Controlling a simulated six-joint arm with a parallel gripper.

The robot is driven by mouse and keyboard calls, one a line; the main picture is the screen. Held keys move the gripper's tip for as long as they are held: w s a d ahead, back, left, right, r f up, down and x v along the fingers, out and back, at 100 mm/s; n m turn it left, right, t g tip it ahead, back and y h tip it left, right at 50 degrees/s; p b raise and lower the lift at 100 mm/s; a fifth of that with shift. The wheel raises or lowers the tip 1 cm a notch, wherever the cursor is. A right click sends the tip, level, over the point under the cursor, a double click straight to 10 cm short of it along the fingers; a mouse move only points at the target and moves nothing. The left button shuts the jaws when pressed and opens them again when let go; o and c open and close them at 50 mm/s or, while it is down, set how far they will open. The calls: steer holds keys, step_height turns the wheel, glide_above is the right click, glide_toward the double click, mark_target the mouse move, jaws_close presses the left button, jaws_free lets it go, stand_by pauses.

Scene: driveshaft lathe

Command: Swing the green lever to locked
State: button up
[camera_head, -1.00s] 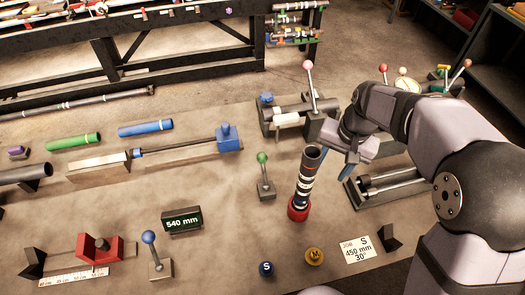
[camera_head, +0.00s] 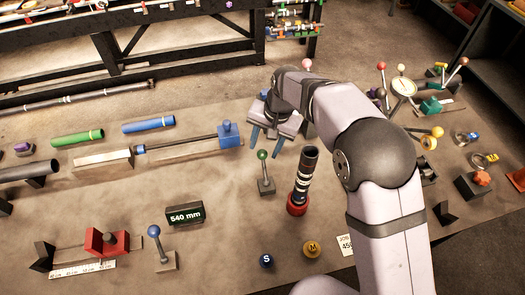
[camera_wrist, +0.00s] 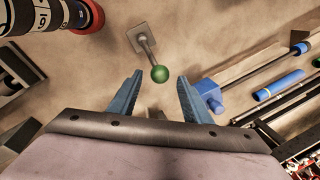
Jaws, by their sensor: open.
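The green lever (camera_head: 263,170) stands on a small grey base plate, with a green ball knob on a thin metal stem. In the head view it is nearly upright, left of the dark cylinder. In the wrist view the green knob (camera_wrist: 160,74) lies just beyond and between my fingertips, with its stem running up to the base plate. My gripper (camera_head: 267,139) is open, its blue fingers pointing down just above and around the knob's position. In the wrist view my gripper (camera_wrist: 158,84) shows nothing held. I cannot tell any contact with the knob.
A dark banded cylinder in a red base (camera_head: 302,183) stands close to the right of the lever. A blue block (camera_head: 228,135) on a rail lies to the left. A blue-knobbed lever (camera_head: 157,245) and a 540 mm display (camera_head: 185,214) are nearer. Bare table lies around the lever.

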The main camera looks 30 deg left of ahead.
mark_target(263, 151)
steer(key=shift+s+a+f+p, duration=0.15)
steer(key=shift+f+p, duration=0.1)
steer(key=shift+f, duration=0.5)
steer(key=shift+w+a+f+p, duration=0.1)
steer(key=shift+f+p, duration=0.1)
steer(key=shift+f, duration=0.55)
steer(key=shift+s+a+f+p, duration=0.15)
steer(key=shift+f+p, duration=0.1)
steer(key=shift+f, duration=0.5)
steer(key=shift+w, duration=0.1)
steer(key=shift+c, duration=0.5)
jaws_close()
